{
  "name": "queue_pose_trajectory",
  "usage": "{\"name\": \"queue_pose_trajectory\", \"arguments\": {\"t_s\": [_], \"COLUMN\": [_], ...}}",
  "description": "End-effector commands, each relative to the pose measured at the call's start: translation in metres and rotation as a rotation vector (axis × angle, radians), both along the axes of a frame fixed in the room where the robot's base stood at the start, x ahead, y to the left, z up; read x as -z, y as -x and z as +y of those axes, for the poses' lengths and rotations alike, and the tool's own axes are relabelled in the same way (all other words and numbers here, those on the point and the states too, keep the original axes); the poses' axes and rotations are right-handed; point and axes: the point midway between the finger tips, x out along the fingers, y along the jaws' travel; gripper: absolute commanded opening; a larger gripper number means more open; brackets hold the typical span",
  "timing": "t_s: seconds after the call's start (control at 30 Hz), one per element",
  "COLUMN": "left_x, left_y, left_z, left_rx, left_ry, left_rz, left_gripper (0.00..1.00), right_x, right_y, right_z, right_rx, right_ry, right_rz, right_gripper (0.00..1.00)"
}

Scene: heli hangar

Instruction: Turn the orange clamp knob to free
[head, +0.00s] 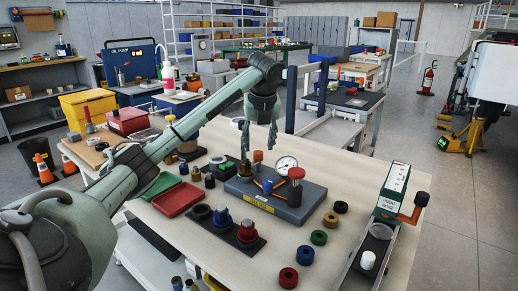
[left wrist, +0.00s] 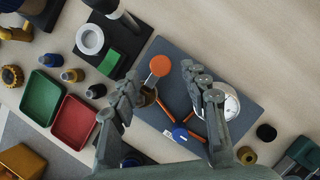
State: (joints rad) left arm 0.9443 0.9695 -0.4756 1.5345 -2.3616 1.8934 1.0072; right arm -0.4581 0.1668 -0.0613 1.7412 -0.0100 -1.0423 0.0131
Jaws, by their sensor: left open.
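The fixture is a dark grey block with a yellow label (head: 262,203) on the wooden bench. An orange round knob (head: 258,156) stands near its far left corner; it also shows in the left wrist view (left wrist: 160,65). A white dial gauge (head: 286,163), a red-topped post (head: 296,172), a blue hub (head: 267,187) and thin orange arms share the block. My left gripper (head: 258,146) is open above the block. In the left wrist view its fingers (left wrist: 158,77) stand either side of the knob, apart from it. They partly hide the gauge. My right gripper is out of view.
A red tray (head: 178,199) and a black tray with blue and red pieces (head: 232,228) lie left and in front. Several coloured rings are near the front right. A green boxed gauge (head: 393,190) stands at the right edge.

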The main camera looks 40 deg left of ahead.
Motion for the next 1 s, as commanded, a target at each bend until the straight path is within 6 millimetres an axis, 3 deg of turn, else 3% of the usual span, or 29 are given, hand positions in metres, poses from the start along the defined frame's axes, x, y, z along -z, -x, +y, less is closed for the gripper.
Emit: {"name": "queue_pose_trajectory", "arguments": {"t_s": [0.2, 0.57, 0.9, 1.0], "left_x": [0.026, 0.031, 0.031, 0.031], "left_y": [-0.006, -0.008, -0.008, -0.008], "left_z": [0.008, 0.01, 0.01, 0.01], "left_rx": [0.001, 0.001, 0.001, 0.001], "left_ry": [0.0, 0.0, 0.0, 0.0], "left_rz": [0.002, 0.0, 0.0, 0.0], "left_gripper": [0.45, 0.45, 0.03, 0.0], "right_x": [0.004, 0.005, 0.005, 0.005], "right_y": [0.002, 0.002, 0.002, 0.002], "right_z": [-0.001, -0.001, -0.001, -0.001], "right_rx": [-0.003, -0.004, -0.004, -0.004], "right_ry": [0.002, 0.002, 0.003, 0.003], "right_rz": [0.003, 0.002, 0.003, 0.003], "right_gripper": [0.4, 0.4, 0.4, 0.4]}}
